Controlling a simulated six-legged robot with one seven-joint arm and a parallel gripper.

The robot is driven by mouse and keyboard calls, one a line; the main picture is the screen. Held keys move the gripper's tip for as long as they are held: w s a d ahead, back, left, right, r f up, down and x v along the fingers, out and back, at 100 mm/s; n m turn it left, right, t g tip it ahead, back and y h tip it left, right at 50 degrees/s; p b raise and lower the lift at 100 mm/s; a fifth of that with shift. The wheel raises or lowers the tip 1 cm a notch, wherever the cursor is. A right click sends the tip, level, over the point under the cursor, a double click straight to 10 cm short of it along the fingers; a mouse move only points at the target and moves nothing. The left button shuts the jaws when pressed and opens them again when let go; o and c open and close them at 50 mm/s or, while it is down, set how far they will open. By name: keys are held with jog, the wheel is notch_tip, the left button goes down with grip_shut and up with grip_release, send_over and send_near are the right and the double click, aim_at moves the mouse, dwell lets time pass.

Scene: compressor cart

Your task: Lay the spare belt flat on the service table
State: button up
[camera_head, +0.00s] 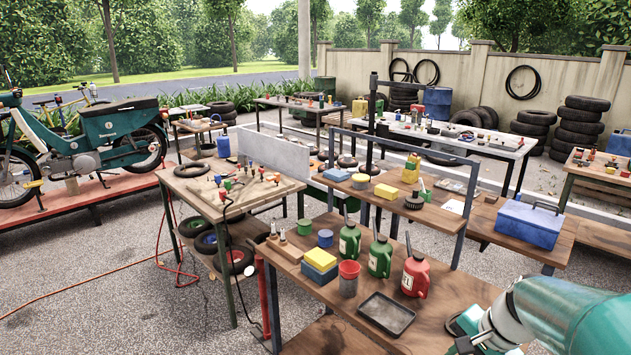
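I cannot pick out the spare belt for sure. Dark loops hang on the back wall, one on the right (523,82) and others near the middle (427,72); I cannot tell whether any is a belt. Several wooden-topped tables stand here, and I cannot tell which is the service table. The nearest wooden table (335,293) holds bottles, blocks and a tray. My arm enters at lower right over this table's right part. Its dark end, my gripper (465,343), is small and cut by the frame edge, so its opening does not show.
A black tray (386,314), red bottle (415,274) and green bottles (380,257) stand left of my gripper. A raised shelf (395,194) runs behind them. A blue toolbox (530,222) sits on a bench at right. A red hose (75,290) crosses the gravel.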

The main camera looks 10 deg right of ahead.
jog(key=s+a+r+n+t+h, duration=0.1)
jog(key=s+a+r+n, duration=0.3)
jog(key=a+n, duration=0.2)
jog(key=s+a+r+n+t+h, duration=0.1)
jog(key=s+a+r+n, duration=0.2)
jog(key=a+n, duration=0.3)
jog(key=shift+s+a+r+h, duration=0.35)
jog(key=shift+a+r, duration=0.35)
jog(key=shift+a, duration=1.15)
jog(key=shift+s, duration=0.1)
